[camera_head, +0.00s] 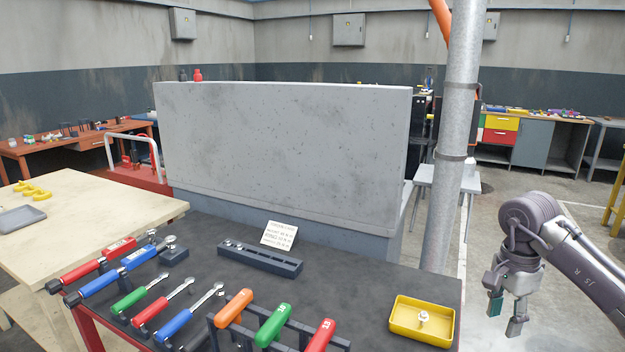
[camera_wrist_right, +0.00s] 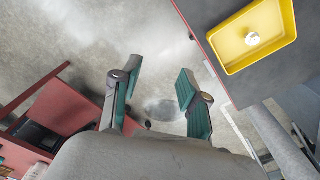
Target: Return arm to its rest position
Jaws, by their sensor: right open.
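My right arm (camera_head: 575,262) comes in from the right edge in the head view and bends down at the wrist. My right gripper (camera_head: 505,312) hangs beyond the right edge of the dark workbench, with floor behind it. In the right wrist view the right gripper (camera_wrist_right: 158,95) has its two green-padded fingers spread apart with nothing between them. My left gripper does not show in either view.
A yellow tray (camera_head: 421,321) with a small white-metal part (camera_head: 423,316) sits at the bench's right end, left of the gripper. A grey pole (camera_head: 455,150) stands behind the bench. Open floor lies around the gripper.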

